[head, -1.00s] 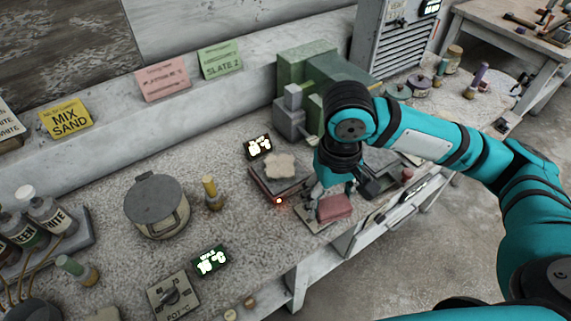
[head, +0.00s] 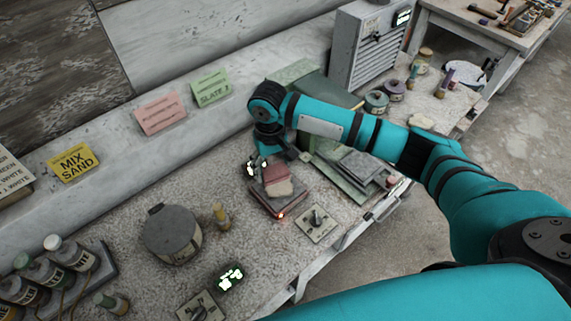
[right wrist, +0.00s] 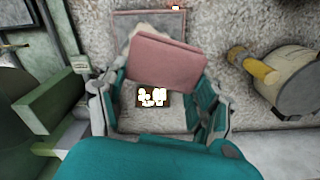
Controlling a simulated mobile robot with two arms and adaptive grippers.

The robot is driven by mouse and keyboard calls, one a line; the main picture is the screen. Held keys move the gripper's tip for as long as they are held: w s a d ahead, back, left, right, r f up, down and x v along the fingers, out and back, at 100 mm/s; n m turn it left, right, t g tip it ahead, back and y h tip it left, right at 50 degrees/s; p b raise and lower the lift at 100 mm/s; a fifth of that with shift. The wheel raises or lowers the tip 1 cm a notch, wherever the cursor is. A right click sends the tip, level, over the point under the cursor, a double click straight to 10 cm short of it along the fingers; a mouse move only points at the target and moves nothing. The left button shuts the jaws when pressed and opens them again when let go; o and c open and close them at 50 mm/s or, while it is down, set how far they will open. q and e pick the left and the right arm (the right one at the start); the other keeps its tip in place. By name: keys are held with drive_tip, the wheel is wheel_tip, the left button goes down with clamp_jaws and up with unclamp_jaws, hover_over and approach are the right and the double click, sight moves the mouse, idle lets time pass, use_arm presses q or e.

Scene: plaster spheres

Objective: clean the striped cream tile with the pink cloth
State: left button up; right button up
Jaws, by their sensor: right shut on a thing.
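My right gripper (head: 268,163) is shut on the folded pink cloth (head: 277,179). The cloth also shows between the fingers in the right wrist view (right wrist: 165,59). It lies over or just above the back part of the cream tile (head: 279,190); whether they touch is unclear. The tile's front part shows, with an irregular edge, but its stripes cannot be made out. The tile rests on a dark, reddish-sided slab (head: 263,205) with a lit orange lamp. My left gripper is not in view.
A lidded grey pot (head: 172,234) and a yellow-handled brush (head: 220,215) stand left of the slab. A knob box (head: 316,224) is to its right, near the bench edge. Stacked slate-grey plates (head: 358,168) lie beyond it. A lit display (head: 251,168) sits behind the slab.

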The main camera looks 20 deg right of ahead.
drive_tip(key=shift+w+f+b, duration=0.35)
drive_tip(key=shift+w+f, duration=0.3)
drive_tip(key=shift+f, duration=0.2)
wheel_tip(320, 180, down, 3)
drive_tip(key=b, duration=0.3)
drive_tip(key=shift+b, duration=0.35)
drive_tip(key=shift+f+b, duration=0.4)
drive_tip(key=shift+b, duration=0.1)
drive_tip(key=shift+f, duration=0.35)
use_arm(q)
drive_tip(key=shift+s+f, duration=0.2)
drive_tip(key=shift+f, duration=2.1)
use_arm(e)
drive_tip(key=shift+f, duration=0.55)
drive_tip(key=shift+f, duration=0.3)
